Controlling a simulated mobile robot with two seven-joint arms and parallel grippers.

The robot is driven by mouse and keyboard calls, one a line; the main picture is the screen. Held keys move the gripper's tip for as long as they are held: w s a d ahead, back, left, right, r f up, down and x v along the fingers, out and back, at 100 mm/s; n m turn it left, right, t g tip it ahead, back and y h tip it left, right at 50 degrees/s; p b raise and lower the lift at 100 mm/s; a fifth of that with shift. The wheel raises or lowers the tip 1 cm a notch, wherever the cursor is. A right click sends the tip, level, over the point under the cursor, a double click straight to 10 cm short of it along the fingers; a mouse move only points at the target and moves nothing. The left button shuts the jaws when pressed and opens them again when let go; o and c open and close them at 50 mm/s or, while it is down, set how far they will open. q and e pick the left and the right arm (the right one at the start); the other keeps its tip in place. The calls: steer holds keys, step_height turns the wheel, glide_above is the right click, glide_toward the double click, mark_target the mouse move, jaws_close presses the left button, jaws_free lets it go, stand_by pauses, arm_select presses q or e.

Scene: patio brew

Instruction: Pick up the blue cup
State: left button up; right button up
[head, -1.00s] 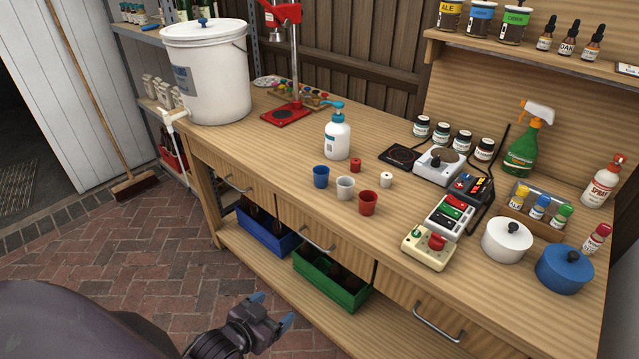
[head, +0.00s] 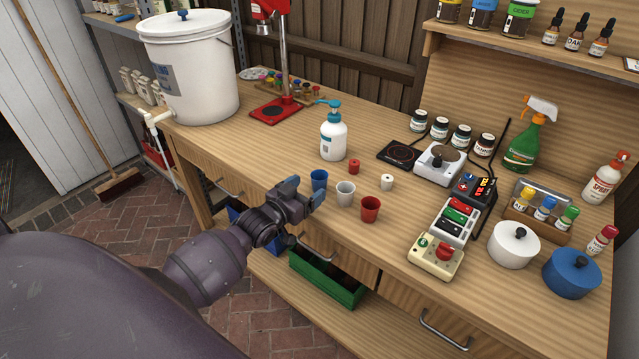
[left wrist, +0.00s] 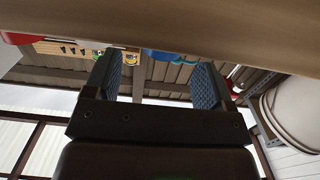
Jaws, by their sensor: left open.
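The blue cup (head: 319,181) stands upright near the front edge of the workbench, left of a white cup (head: 345,193) and a red cup (head: 370,208). My left gripper (head: 303,192) is open and empty at the bench's front edge, just in front and to the left of the blue cup. It partly overlaps the cup's lower part in the head view, and I cannot tell whether they touch. In the left wrist view the two padded fingers (left wrist: 158,82) are apart with nothing clearly held between them. My right gripper is not in view.
A small red cap (head: 354,167), a small white cap (head: 387,182) and a white pump bottle (head: 333,138) stand behind the cups. A button box (head: 436,257) is to the right. The bench top (head: 250,150) left of the pump bottle is mostly clear.

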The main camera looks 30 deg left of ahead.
mark_target(314, 183)
arm_select(q)
steer(key=shift+w+f, duration=0.2)
steer(key=shift+w, duration=1.1)
steer(key=shift+w+f, duration=0.15)
steer(key=shift+w, duration=1.1)
steer(key=c, duration=1)
